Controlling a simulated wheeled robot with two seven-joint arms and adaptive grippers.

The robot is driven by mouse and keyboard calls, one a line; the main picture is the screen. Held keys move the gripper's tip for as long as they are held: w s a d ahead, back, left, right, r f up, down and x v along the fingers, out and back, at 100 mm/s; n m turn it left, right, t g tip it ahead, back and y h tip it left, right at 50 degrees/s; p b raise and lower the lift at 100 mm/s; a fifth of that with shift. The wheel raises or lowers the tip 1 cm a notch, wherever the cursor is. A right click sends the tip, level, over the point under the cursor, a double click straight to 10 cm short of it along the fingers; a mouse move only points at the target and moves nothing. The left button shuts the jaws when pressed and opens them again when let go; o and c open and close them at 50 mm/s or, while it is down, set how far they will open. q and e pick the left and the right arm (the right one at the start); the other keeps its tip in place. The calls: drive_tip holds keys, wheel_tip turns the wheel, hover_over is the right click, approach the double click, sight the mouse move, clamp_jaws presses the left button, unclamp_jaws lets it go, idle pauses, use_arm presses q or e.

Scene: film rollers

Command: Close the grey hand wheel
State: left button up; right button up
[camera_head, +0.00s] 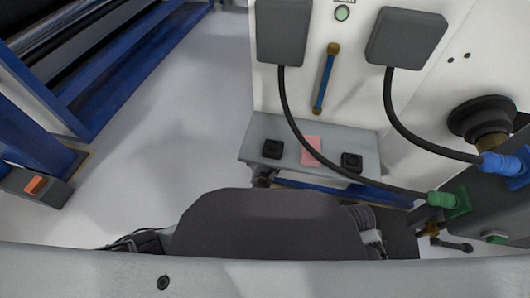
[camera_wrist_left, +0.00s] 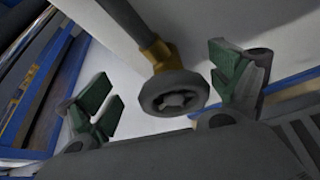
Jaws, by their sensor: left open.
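In the left wrist view a grey round hand wheel (camera_wrist_left: 175,93) with a recessed star-shaped centre hangs on a brass neck (camera_wrist_left: 156,53) at the end of a dark bar. My left gripper (camera_wrist_left: 165,80) is open, with green-padded fingers on both sides of the picture. The wheel appears between the fingers, nearer the right one. I see no clear contact, and the depth between them is hard to judge. In the head view a dark round knob (camera_head: 482,117) on a brass neck sits at the right; I cannot tell whether it is the same wheel. My right gripper is not in view.
A white panel holds two grey boxes (camera_head: 283,30) with black cables and a blue bar (camera_head: 325,80) with brass ends. Below is a grey shelf (camera_head: 262,128). Blue and green connectors (camera_head: 445,199) are at right. Blue machine frames stand left; the floor between is clear.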

use_arm(q)
drive_tip(key=shift+r, duration=3.5)
